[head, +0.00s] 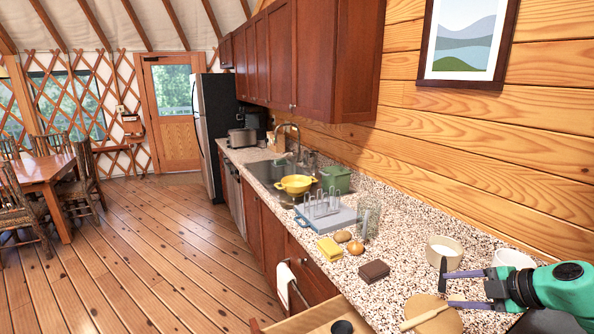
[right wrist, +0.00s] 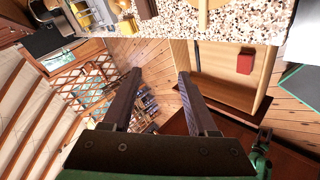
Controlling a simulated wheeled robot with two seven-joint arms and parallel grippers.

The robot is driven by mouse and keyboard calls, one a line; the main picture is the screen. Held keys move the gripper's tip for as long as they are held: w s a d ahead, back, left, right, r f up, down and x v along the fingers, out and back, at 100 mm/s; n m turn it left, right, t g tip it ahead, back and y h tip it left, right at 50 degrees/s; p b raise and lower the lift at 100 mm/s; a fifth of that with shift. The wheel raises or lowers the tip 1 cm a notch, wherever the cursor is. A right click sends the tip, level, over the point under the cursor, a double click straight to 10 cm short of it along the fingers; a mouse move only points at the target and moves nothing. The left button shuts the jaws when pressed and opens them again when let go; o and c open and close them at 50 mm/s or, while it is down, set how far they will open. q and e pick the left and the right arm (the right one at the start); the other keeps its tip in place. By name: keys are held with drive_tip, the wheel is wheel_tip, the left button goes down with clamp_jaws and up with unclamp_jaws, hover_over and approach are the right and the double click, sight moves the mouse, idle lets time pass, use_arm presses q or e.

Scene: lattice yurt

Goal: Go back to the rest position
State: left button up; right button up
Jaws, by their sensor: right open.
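My right gripper (head: 447,288) is open and empty in the head view, reaching in from the right over the front part of the counter. Its fingers point left, spread apart, between a pale bowl (head: 444,251) and a round wooden board (head: 435,315). In the right wrist view the two dark fingers (right wrist: 160,74) are wide apart with nothing between them; floor and lattice wall show beyond.
The speckled counter (head: 405,248) holds a brown block (head: 373,271), a yellow sponge (head: 329,249), a dish rack (head: 325,217) and a white bowl (head: 513,258). An open wooden drawer (right wrist: 205,75) with a red box (right wrist: 245,61) sticks out below. The floor (head: 150,255) at left is clear.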

drive_tip(key=s+f+m+t+h, duration=0.2)
drive_tip(key=s+f+m+h, duration=0.15)
drive_tip(key=f+m, duration=0.25)
drive_tip(key=s+f+m+t+h, duration=0.2)
drive_tip(key=f+m+h, duration=0.2)
drive_tip(key=f+m, duration=0.25)
drive_tip(key=s+a+f+m+g+y, duration=0.1)
drive_tip(key=s+a+f+m+g, duration=0.25)
drive_tip(key=s+a, duration=0.4)
drive_tip(key=s+a+f+m+g+y, duration=0.1)
drive_tip(key=s+a+f+m+g, duration=0.15)
drive_tip(key=s+a+g, duration=0.5)
drive_tip(key=s+d+f+b, duration=0.15)
drive_tip(key=f+b, duration=0.25)
drive_tip(key=f, duration=0.8)
drive_tip(key=s+f+n+t+b, duration=0.15)
drive_tip(key=f+b, duration=0.25)
drive_tip(key=f, duration=0.8)
drive_tip(key=s+d+f+g+b, duration=0.15)
drive_tip(key=f+b, duration=0.35)
drive_tip(key=f, duration=0.7)
drive_tip(key=s+d+f+b, duration=0.1)
drive_tip(key=s+f+b, duration=0.3)
drive_tip(key=s+f, duration=0.4)
drive_tip(key=s+d+f+b, duration=0.1)
drive_tip(key=s+f+b, duration=0.3)
drive_tip(key=s+f, duration=0.4)
wheel_tip(320, 180, down, 7)
drive_tip(key=shift+s+r, duration=0.2)
drive_tip(key=shift+s, duration=0.05)
